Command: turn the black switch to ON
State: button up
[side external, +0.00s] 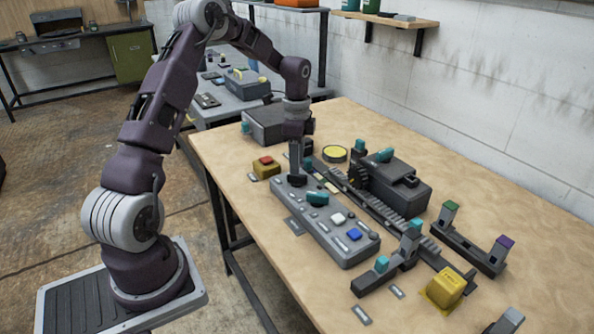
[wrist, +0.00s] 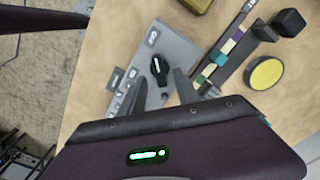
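The black switch (wrist: 158,67) is a small dark knob with a white mark on the grey control panel (wrist: 172,46). In the side view the panel (side external: 343,248) lies along the table, and the switch is mostly hidden at its far end beneath my gripper (side external: 297,176). In the wrist view my gripper (wrist: 161,77) is open, its two dark fingers apart and pointing at the switch, one towards each side. I cannot tell whether the fingers touch it. The switch's ON and OFF labels are too small to read.
The panel also carries a teal handle (side external: 318,198), a white button (side external: 338,218) and a blue button (side external: 354,234). A yellow box with a red button (side external: 265,167) stands left of it. A toothed rack (side external: 385,212) runs along its right. A yellow disc (side external: 334,153) lies behind.

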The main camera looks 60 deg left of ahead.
aim_at(297, 179)
notch_tip(297, 179, down, 4)
jog(key=shift+r, duration=0.25)
jog(key=shift+c, duration=0.5)
grip_shut()
